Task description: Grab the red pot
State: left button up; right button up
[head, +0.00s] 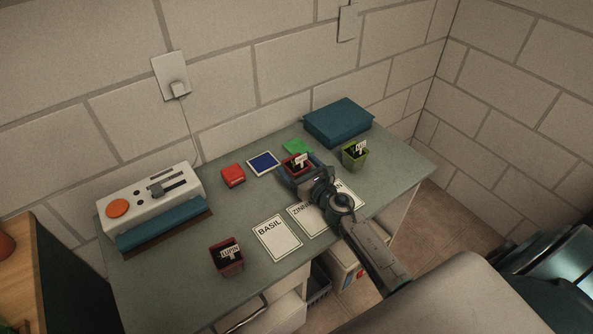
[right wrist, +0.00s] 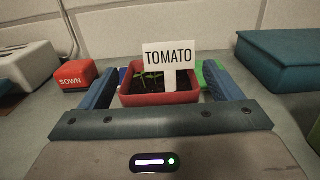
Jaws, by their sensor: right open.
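A red pot (head: 292,170) with dark soil, small seedlings and a white TOMATO label stands at the back middle of the table. It also shows in the right wrist view (right wrist: 160,99), upright. My right gripper (head: 299,172) is open at this pot, with one finger on each side of it. In the right wrist view the right gripper (right wrist: 162,92) shows small gaps between fingers and pot. A second, darker red pot (head: 230,268) with a LUPIN label stands at the front left. My left gripper is not in view.
A green pot (head: 354,159) stands close right of the gripper, with a blue box (head: 338,122) behind. A red SOWN block (head: 233,176), a blue pad (head: 263,163) and a green piece (head: 298,146) lie nearby. A BASIL card (head: 278,238) lies in front.

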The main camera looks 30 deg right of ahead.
jog(key=shift+w+a+f, duration=0.1)
jog(key=shift+w, duration=0.7)
jog(key=shift+s, duration=0.1)
jog(key=shift+c, duration=0.6)
jog(key=c, duration=1)
jog(key=shift+r, duration=0.2)
